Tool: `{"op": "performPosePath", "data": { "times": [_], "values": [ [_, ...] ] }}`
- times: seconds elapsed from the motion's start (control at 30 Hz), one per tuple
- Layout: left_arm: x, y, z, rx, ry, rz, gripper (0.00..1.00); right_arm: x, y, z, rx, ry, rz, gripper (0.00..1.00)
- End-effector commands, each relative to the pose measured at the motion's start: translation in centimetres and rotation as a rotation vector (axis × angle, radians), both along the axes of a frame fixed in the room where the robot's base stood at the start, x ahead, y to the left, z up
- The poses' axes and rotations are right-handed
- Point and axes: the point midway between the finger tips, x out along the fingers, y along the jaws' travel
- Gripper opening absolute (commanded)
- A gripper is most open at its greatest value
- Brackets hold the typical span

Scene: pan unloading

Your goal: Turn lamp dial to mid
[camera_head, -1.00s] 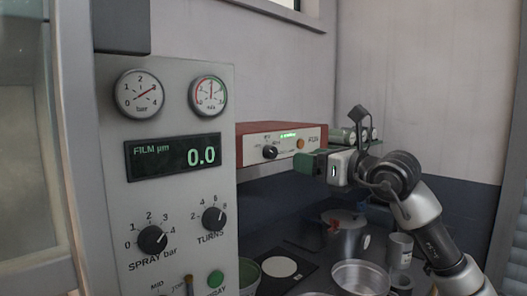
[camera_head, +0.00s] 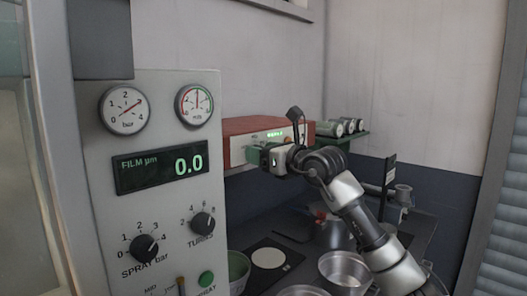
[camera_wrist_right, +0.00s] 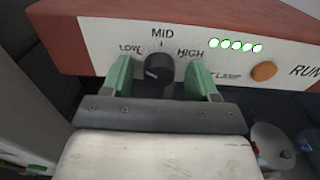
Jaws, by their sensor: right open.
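The lamp dial (camera_wrist_right: 158,68) is a black knob on the white front panel of a red-topped lamp box (camera_head: 258,126). In the right wrist view the panel reads LOW, MID and HIGH around it. The dial's white mark appears to point toward the left, near LOW. My right gripper (camera_wrist_right: 161,78) is open, with its green fingers on either side of the dial; I cannot tell whether they touch it. In the head view the gripper (camera_head: 256,157) is at the lamp box front and hides the dial. My left gripper is not in view.
A row of green lights (camera_wrist_right: 235,46) and an orange button (camera_wrist_right: 263,71) are right of the dial. A grey control panel (camera_head: 160,215) with gauges stands at left. Metal pans (camera_head: 342,268) sit on the dark counter below my right arm. Rolls (camera_head: 345,126) lie on a shelf behind.

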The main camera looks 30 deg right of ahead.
Motion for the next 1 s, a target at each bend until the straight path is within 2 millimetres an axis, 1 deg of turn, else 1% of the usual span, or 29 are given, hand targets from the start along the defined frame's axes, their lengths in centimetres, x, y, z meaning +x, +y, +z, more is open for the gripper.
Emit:
{"op": "performPosePath", "data": {
  "times": [0.07,0.17,0.3,0.4,0.57,0.77,1.0],
  "values": [
    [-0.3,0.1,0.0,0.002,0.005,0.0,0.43,0.0,0.0,0.0,0.0,0.0,0.0,0.59],
    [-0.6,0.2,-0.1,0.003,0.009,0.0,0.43,0.0,0.0,0.0,0.0,-0.001,0.0,0.46],
    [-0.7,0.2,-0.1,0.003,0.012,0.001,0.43,0.0,0.0,0.0,0.0,-0.001,0.0,0.24],
    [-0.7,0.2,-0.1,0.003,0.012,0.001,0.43,0.0,0.0,0.0,0.0,-0.001,0.0,0.11],
    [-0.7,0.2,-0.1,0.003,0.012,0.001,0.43,0.0,0.0,0.0,0.009,0.002,0.0,0.11],
    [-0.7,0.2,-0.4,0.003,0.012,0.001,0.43,0.0,0.0,0.0,0.065,0.02,0.001,0.11],
    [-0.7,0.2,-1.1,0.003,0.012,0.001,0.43,0.0,-0.1,0.0,0.224,0.074,0.001,0.11]
  ]
}}
